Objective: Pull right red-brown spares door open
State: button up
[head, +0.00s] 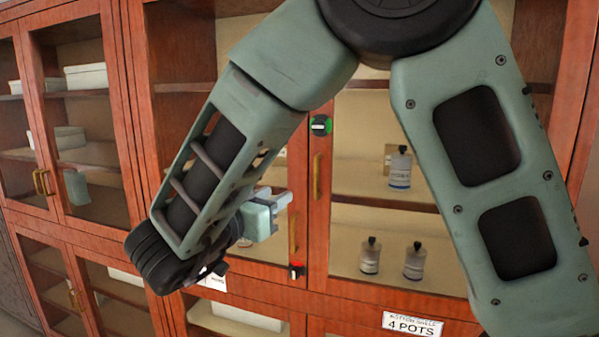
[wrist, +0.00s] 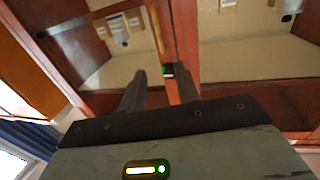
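The right red-brown glazed door (head: 319,225) stands shut in the head view, partly behind my arm. Its upright brass handle (head: 317,177) is on its left edge. The left door of the pair has its own brass handle (head: 292,233), lower down. My gripper (head: 284,200) is in front of the left door, left of the right door's handle and apart from it. In the wrist view my gripper (wrist: 160,90) has its two dark fingers apart with nothing held between them. A brass handle (wrist: 157,28) shows beyond the fingers; I cannot tell which door it belongs to.
Bottles (head: 400,168) stand on shelves behind the glass. A "4 POTS" label (head: 412,325) is below. More glazed doors (head: 75,120) are at left.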

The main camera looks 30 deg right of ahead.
aim_at(315, 174)
jog(key=p+x, duration=0.6)
jog(key=x, duration=0.9)
jog(key=shift+w+d+r, duration=0.1)
jog(key=shift+w+d, duration=0.05)
jog(key=shift+d, duration=0.05)
jog(key=shift+w+d+p, duration=0.25)
jog(key=shift+d+p, duration=0.1)
jog(key=shift+d, duration=0.1)
grip_shut()
